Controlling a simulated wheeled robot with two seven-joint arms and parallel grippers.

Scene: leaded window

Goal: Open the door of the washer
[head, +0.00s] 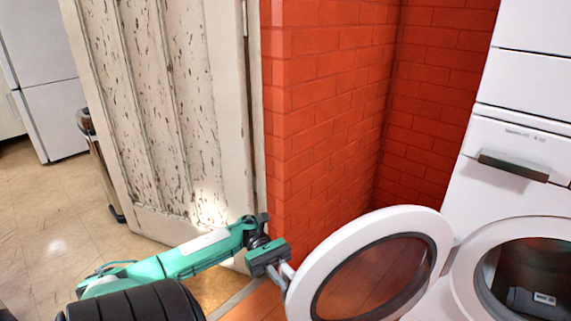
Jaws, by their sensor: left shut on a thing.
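The white washer (468,180) stands at the right, and its round opening with a dark drum (520,275) is exposed. Its round door (425,225), with a white rim and dark glass, is swung wide open to the left, hinged at the right edge. My left gripper (286,275) is at the left edge of the door rim, shut on the door's edge; the exact contact is partly hidden. My right gripper is not in view.
An orange-red brick wall (335,110) stands behind the door. A worn, peeling white room door (165,110) is to the left. A white fridge (50,90) and a bin (98,160) stand farther left. Tiled floor (40,220) is clear there.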

